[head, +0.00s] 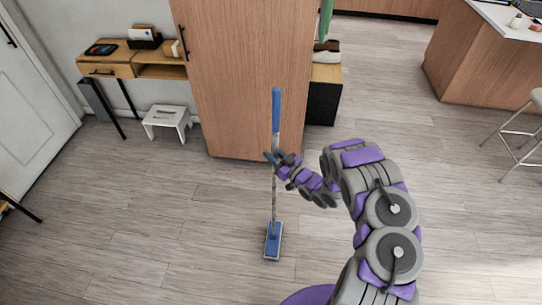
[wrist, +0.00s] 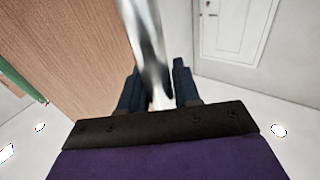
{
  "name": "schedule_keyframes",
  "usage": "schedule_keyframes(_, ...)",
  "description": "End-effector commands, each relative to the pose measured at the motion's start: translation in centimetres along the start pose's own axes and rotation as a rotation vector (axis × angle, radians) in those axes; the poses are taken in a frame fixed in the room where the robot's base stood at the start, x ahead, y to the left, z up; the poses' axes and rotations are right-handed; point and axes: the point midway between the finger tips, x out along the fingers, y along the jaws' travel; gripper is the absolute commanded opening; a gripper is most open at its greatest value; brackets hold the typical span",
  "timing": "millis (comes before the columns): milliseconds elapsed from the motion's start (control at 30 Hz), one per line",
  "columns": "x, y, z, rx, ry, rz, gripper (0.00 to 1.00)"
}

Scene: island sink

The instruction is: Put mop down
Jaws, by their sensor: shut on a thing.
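The mop (head: 276,110) stands nearly upright in the head view, with a blue grip at the top, a thin grey pole and a flat blue head (head: 274,241) low over the wooden floor. I cannot tell whether the head touches the floor. My gripper (head: 271,157) is shut on the pole, below the blue grip. In the wrist view the shiny pole (wrist: 148,45) passes between the two dark fingers of my gripper (wrist: 160,92). The mop's head is out of the wrist view.
A tall wooden cabinet (head: 235,75) stands just behind the mop. A white step stool (head: 167,122) and a small desk (head: 107,70) are at the left. A kitchen island (head: 480,60) and a stool (head: 520,133) are at the right. The floor (head: 150,225) around the mop is clear.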

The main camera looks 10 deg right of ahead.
Motion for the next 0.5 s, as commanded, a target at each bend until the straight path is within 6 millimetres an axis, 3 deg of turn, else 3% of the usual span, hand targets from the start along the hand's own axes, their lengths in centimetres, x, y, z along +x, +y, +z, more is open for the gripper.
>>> schedule_keyframes(200,2.5,1.6,0.4,-0.001,0.005,-0.001,0.0)
schedule_keyframes(500,3.1,2.1,1.3,0.002,0.0,0.0,0.0)
